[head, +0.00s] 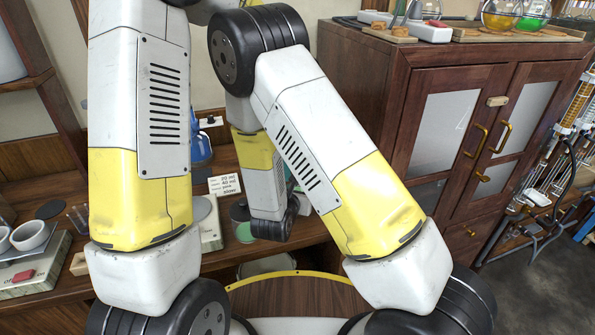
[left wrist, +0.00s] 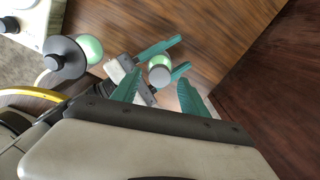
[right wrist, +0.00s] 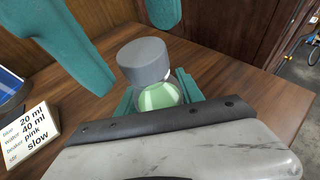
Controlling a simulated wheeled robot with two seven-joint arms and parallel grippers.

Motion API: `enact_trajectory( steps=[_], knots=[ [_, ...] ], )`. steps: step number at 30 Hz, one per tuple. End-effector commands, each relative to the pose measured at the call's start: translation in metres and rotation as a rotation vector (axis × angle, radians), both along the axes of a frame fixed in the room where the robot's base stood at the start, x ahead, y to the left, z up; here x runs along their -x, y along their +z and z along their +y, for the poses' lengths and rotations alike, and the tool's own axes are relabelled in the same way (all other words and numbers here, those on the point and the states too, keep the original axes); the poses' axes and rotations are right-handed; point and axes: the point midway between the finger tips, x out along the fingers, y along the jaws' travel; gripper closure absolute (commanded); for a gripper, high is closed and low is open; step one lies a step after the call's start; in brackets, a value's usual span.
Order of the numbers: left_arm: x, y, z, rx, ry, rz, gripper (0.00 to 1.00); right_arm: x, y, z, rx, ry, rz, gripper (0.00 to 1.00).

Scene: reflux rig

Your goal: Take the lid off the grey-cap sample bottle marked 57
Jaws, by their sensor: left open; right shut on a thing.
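The sample bottle has a grey cap (right wrist: 144,60) and pale green contents (right wrist: 158,96). Its number is not visible. My right gripper (right wrist: 157,98) is shut on the bottle body, and the cap is still on. My left gripper (right wrist: 125,35) is open, its teal fingers on either side of and beyond the cap, with gaps showing. In the left wrist view the bottle (left wrist: 158,62) shows between and past my open left fingers (left wrist: 160,88), and my right gripper's teal fingers flank it. In the head view my arms hide the bottle and both grippers.
A wooden bench (right wrist: 210,55) lies below the bottle. A recipe card (right wrist: 30,135) stands at left in the right wrist view. Another grey-topped vessel with green contents (left wrist: 90,48) is at upper left in the left wrist view. A dark wood cabinet (head: 385,90) stands at right.

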Motion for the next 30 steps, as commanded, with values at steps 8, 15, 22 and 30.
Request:
enact_trajectory(
  steps=[8, 15, 22, 30],
  knots=[
    [0.0, 0.029, 0.0, -0.001, 0.001, -0.001, 0.52, 0.0, 0.0, 0.0, 0.0, 0.0, -0.001, 1.0],
    [-0.001, 0.053, 0.001, 0.003, -0.183, -0.001, 0.52, 0.0, 0.0, 0.0, 0.0, 0.0, -0.001, 1.0],
    [0.0, 0.055, 0.0, 0.0, -0.302, 0.003, 0.52, 0.0, 0.0, 0.0, 0.0, 0.0, -0.001, 1.0],
    [0.001, 0.013, 0.0, -0.001, -0.3, 0.004, 0.52, 0.0, 0.0, 0.0, 0.0, 0.0, -0.001, 1.0]
  ],
)
